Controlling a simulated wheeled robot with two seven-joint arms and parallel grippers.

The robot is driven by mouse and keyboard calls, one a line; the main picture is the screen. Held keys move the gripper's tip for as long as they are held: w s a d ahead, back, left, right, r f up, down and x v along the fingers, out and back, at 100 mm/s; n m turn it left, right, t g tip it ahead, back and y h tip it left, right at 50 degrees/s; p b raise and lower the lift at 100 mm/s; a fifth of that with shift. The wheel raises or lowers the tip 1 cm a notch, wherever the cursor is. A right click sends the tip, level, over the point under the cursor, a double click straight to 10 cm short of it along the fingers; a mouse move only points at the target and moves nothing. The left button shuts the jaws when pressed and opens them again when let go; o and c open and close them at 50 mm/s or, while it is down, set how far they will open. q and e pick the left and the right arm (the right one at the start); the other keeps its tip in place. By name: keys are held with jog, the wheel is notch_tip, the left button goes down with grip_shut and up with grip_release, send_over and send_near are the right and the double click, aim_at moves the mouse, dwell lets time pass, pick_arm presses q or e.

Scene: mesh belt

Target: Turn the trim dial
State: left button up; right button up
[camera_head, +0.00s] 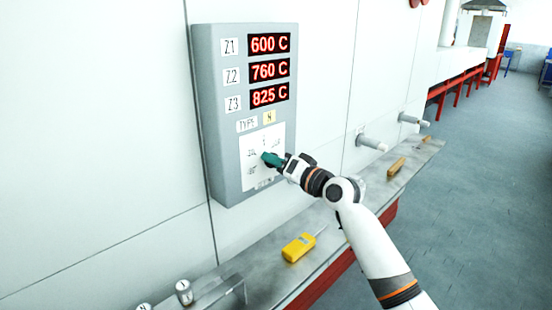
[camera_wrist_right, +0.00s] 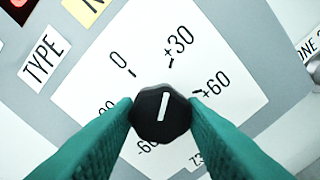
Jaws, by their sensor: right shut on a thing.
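The trim dial (camera_wrist_right: 160,113) is a black faceted knob with a white pointer line, on a white scale plate (camera_wrist_right: 225,50) marked 0, +30 and +60, with partly hidden minus marks below. The pointer line points up and slightly right in the right wrist view, roughly toward the +30 mark. My right gripper (camera_head: 270,159) has teal fingers shut on the dial, one on each side. In the head view the fingers mostly hide the dial. My left gripper is not in view.
The grey control panel (camera_head: 205,110) shows red readouts of 600 C, 760 C and 825 C. Below it, a metal ledge (camera_head: 330,228) carries a yellow handheld device (camera_head: 299,248) and a tan block (camera_head: 397,165). Pipe stubs (camera_head: 372,143) stick out of the wall at right. Floor is open beyond.

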jog(key=shift+m, duration=0.3)
jog(key=o, duration=1)
jog(key=b+v, duration=0.2)
jog(key=v, duration=1)
jog(key=shift+d, duration=0.1)
